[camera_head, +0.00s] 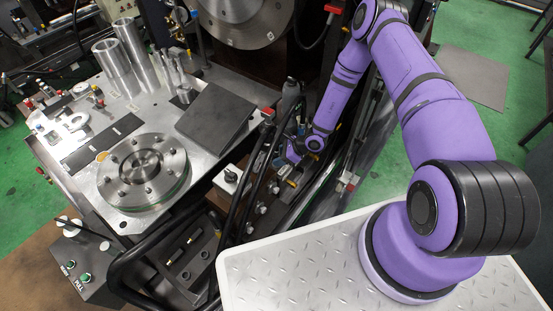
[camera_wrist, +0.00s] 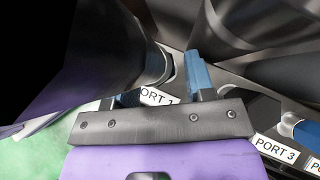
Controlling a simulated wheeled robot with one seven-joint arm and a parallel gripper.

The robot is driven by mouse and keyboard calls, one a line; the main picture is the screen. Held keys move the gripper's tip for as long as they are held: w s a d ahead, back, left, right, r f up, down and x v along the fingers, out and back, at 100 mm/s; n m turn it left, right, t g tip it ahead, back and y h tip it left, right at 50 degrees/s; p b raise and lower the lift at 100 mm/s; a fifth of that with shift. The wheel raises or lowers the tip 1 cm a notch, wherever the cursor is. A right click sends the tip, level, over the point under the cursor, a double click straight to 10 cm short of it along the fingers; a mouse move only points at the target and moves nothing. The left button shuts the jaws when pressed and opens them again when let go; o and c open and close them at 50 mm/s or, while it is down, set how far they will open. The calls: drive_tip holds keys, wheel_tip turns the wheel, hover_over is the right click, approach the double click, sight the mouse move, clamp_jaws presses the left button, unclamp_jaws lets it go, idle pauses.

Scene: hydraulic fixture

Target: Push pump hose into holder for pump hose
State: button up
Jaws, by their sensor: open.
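My gripper shows in the wrist view (camera_wrist: 163,80) as a black bar with two blue fingers, set apart and open. A thick dark cylindrical part with a silvery collar (camera_wrist: 157,66) comes in from the upper left and reaches the space between the fingers; I cannot tell whether it is the pump hose or whether the fingers touch it. A "PORT 1" label is partly covered below it. In the head view my gripper is low among black hoses (camera_head: 256,165) beside the machine; its fingertips are too small to make out. I cannot identify the hose holder for certain.
A "PORT 3" label (camera_wrist: 275,149) and a blue fitting (camera_wrist: 307,135) lie right of my gripper in the wrist view. The machine table (camera_head: 80,170) carries a round flange (camera_head: 143,170) and a dark plate (camera_head: 216,116). Hoses and fittings crowd the space around my gripper.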

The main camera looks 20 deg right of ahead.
drive_tip(key=c, duration=0.8)
drive_tip(key=shift+r, duration=2.5)
drive_tip(key=shift+o, duration=0.4)
drive_tip(key=shift+s, duration=0.1)
drive_tip(key=shift+c, duration=0.3)
